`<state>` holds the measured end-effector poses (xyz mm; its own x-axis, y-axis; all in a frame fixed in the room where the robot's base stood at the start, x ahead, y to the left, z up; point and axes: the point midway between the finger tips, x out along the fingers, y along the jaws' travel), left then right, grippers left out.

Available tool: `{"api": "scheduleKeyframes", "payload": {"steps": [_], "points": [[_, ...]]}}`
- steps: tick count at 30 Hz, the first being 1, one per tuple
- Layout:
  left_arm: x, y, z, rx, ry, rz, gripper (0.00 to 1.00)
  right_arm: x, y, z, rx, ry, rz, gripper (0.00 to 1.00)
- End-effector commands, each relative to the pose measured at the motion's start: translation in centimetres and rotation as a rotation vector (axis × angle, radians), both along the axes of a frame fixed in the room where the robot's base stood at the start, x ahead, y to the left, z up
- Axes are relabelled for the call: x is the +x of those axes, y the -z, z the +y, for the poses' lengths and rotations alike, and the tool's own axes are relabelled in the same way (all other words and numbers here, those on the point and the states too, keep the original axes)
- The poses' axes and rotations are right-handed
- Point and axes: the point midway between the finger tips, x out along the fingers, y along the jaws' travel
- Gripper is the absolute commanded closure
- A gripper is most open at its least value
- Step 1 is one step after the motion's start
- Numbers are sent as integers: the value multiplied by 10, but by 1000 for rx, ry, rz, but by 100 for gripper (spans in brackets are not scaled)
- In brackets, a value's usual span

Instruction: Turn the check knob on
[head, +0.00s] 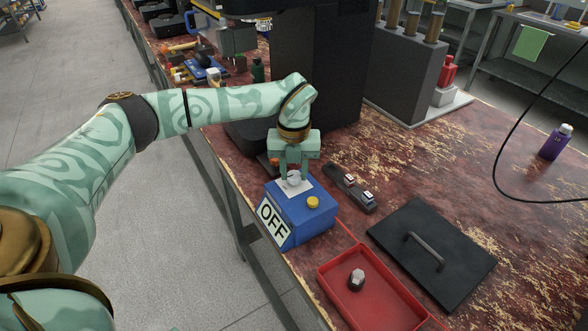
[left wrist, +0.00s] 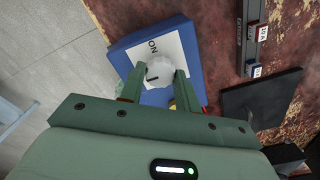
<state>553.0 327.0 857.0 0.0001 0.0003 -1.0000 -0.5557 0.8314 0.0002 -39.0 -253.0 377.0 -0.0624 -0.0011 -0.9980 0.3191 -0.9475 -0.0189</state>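The check knob is a pale round knob (head: 293,180) on a white plate on top of a blue box (head: 302,215). The box's front sign (head: 273,219) reads OFF. In the left wrist view the knob (left wrist: 153,70) has a short dark mark, and ON is printed on the plate beyond it. My left gripper (head: 294,175) points down at the knob, one finger on each side. The fingertips (left wrist: 158,74) lie close to its sides; I cannot tell whether they touch it. My right gripper is not in view.
A yellow button (head: 313,202) is on the box beside the knob. A red tray (head: 345,302) holding a small grey part, a black lid with a handle (head: 431,252) and a dark strip with switches (head: 352,190) lie nearby. A dark machine (head: 325,70) stands behind.

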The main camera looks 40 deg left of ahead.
Motion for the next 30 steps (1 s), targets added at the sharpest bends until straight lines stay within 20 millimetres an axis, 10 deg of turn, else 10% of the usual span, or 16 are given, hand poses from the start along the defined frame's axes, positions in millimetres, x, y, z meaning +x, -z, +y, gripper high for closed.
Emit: {"api": "scheduleKeyframes", "payload": {"steps": [30], "points": [[0, -5, 0, 3, 620, -2, 90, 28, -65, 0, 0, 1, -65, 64]]}}
